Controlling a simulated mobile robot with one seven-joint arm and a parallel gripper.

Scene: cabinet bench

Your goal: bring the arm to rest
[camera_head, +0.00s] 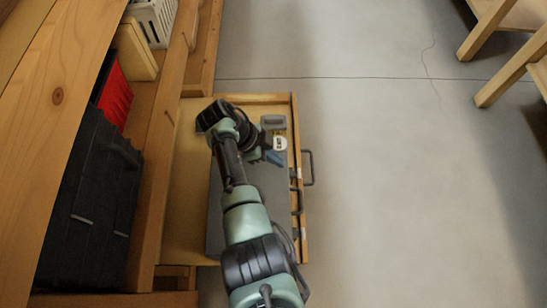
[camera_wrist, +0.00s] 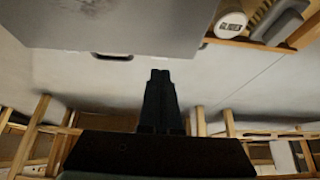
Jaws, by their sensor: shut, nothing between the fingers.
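My gripper (camera_wrist: 160,74) shows in the wrist view with its two dark fingers together and nothing between them. In the head view my arm reaches up from the bottom edge over an open wooden drawer (camera_head: 243,98). In the wrist view the fingers point over open floor, apart from the drawer's contents. A large grey box or panel (camera_wrist: 120,25) fills the upper left of that view; it also lies in the drawer under my arm in the head view (camera_head: 215,215).
A white labelled jar (camera_head: 280,143) and a grey item (camera_head: 272,120) lie in the drawer near my wrist. Dark handles (camera_head: 308,168) stick out on its right. A black case (camera_head: 95,200) and red bin (camera_head: 115,97) stand on the left shelf. Floor (camera_head: 390,180) is clear.

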